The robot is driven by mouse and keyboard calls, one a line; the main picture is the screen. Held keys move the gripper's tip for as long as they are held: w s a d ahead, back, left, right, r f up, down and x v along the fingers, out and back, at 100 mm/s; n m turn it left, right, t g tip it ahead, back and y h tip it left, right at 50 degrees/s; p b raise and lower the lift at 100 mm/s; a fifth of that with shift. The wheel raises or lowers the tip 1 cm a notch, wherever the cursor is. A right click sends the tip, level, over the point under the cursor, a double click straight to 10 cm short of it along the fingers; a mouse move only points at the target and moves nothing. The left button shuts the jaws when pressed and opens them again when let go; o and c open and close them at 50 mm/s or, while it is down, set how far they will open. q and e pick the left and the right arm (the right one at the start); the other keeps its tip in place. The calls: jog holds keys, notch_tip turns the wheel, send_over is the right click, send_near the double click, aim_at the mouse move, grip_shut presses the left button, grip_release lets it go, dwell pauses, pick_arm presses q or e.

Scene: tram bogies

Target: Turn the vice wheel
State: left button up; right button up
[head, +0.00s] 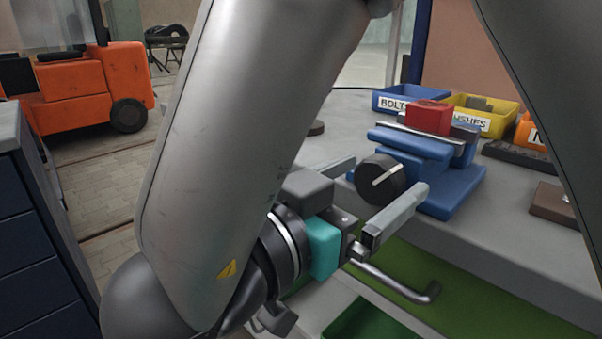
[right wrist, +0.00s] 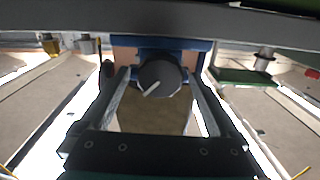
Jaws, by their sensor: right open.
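The blue vice (head: 452,185) sits on the grey bench with a red block (head: 430,117) at its top. Its dark round wheel (head: 380,178) faces my right gripper and has a pale line across it, tilted up to the right. My right gripper (head: 388,175) is open, with one finger on each side of the wheel in the head view. In the right wrist view the wheel (right wrist: 160,78) shows between the far ends of the two fingers, with visible gaps. I cannot tell if either finger touches it. My left gripper is not in view.
Blue (head: 392,101), yellow (head: 487,115) and orange (head: 530,133) bins stand behind the vice. A brown block (head: 552,203) lies to its right. A bent metal bar (head: 405,289) is below the gripper. Dark drawers (head: 40,235) and an orange forklift (head: 85,88) are at the left.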

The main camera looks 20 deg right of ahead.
jog(key=shift+c, duration=0.3)
jog(key=c, duration=1.3)
jog(key=shift+m, duration=0.3)
